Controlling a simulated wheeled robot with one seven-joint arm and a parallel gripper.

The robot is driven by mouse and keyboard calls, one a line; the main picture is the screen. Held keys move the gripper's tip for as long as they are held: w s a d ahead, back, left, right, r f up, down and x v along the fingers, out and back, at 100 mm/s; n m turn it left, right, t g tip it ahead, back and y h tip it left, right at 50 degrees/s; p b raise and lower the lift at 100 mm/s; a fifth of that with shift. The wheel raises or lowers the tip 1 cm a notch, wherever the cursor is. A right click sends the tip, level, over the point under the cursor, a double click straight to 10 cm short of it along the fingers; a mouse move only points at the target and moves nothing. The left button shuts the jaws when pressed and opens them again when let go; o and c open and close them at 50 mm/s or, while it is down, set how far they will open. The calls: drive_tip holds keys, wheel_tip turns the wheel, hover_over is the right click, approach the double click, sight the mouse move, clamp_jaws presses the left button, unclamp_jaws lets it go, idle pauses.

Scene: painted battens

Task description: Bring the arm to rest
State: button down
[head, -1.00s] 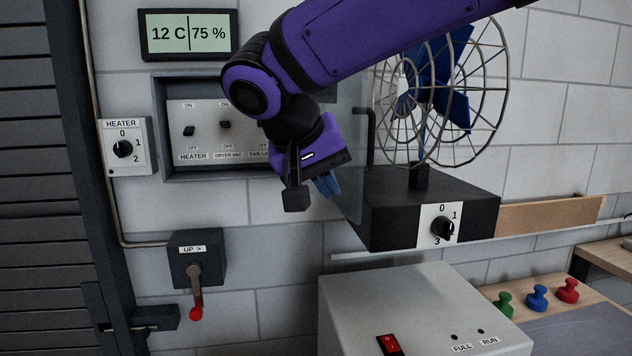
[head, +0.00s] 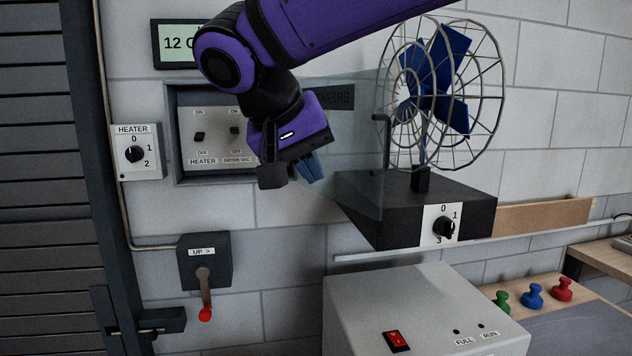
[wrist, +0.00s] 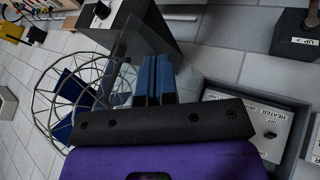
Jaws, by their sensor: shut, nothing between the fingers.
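My gripper (head: 306,170) hangs from the purple arm in the middle of the head view, in front of the wall and to the left of the fan. Its blue fingers are together with nothing between them, and they also show side by side in the wrist view (wrist: 154,80). The gripper partly covers the recessed switch panel (head: 212,150), hiding its right-hand switches. No object is touching the fingers as far as I can see.
The caged fan (head: 440,95) stands on a dark box (head: 375,205) with a clear panel beside it. A grey machine (head: 370,300) with a red switch is below. A HEATER dial (head: 135,152) and a red-tipped UP lever (head: 204,285) are at left. Coloured knobs (head: 532,296) lie on a bench.

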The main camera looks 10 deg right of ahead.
drive_tip(key=s+d+v, duration=0.1)
drive_tip(key=v, duration=0.4)
drive_tip(key=s+d+f+y, duration=0.2)
drive_tip(key=s+d+f, duration=0.2)
drive_tip(key=d, duration=0.3)
drive_tip(key=s+d+f+n+y, duration=0.1)
drive_tip(key=s+d+f+y, duration=0.1)
drive_tip(key=s+d+f, duration=0.2)
drive_tip(key=s+d+f+n+t+y, duration=0.1)
drive_tip(key=s+d+f, duration=0.3)
drive_tip(key=d, duration=0.6)
wheel_tip(320, 180, down, 2)
drive_tip(key=shift+f+y, duration=0.1)
drive_tip(key=shift+y, duration=0.5)
